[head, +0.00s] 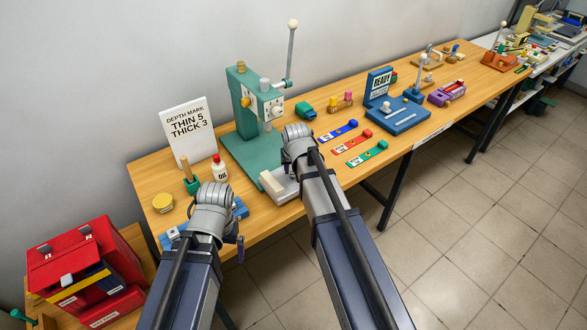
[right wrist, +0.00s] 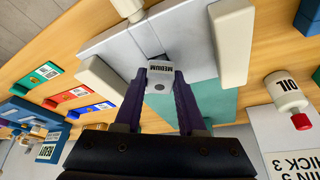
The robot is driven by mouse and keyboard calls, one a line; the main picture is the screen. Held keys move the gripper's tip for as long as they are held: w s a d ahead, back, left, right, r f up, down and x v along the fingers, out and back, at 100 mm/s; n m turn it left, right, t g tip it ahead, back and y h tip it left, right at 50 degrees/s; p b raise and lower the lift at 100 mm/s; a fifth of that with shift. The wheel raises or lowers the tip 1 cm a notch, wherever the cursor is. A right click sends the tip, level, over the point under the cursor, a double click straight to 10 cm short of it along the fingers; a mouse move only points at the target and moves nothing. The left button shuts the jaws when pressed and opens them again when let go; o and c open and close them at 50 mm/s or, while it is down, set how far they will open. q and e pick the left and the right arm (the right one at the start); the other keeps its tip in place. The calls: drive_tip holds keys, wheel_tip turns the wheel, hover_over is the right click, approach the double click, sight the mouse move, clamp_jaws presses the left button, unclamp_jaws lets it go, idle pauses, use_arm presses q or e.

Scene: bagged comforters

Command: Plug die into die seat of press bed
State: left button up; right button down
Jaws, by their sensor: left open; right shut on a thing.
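The teal press (head: 245,110) stands on the bench. A pale grey plate with cream blocks at its sides, likely the press bed (head: 280,186), lies in front of it, and also shows in the right wrist view (right wrist: 190,38). My right gripper (right wrist: 160,84) is shut on a small light die (right wrist: 159,74) marked MEDIUM, which is over the grey plate. A dark patch shows just beyond the die; I cannot tell whether it is the seat or whether the die touches it. The head view hides the die behind my right arm. My left gripper (head: 240,245) is open near the bench's front edge.
A depth sign (head: 188,132), oil bottle (head: 219,168), green-handled tool (head: 191,180) and yellow tin (head: 163,203) stand left of the press. Blue, red and green tags (head: 352,140) and a blue READY stand (head: 398,115) lie right. A red toolbox (head: 80,265) is at lower left.

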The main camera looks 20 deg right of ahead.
drive_tip(key=shift+f+b, duration=0.4)
drive_tip(key=shift+f, duration=0.05)
drive_tip(key=shift+c, duration=2.1)
unclamp_jaws()
drive_tip(key=shift+r, duration=0.1)
drive_tip(key=p+v, duration=0.7)
drive_tip(key=shift+r, duration=0.35)
drive_tip(key=shift+s+f, duration=0.1)
drive_tip(key=b+x, duration=0.7)
drive_tip(key=x, duration=0.1)
drive_tip(key=shift+s+r+p, duration=0.1)
drive_tip(key=shift+r+p, duration=0.2)
drive_tip(key=shift+r, duration=0.1)
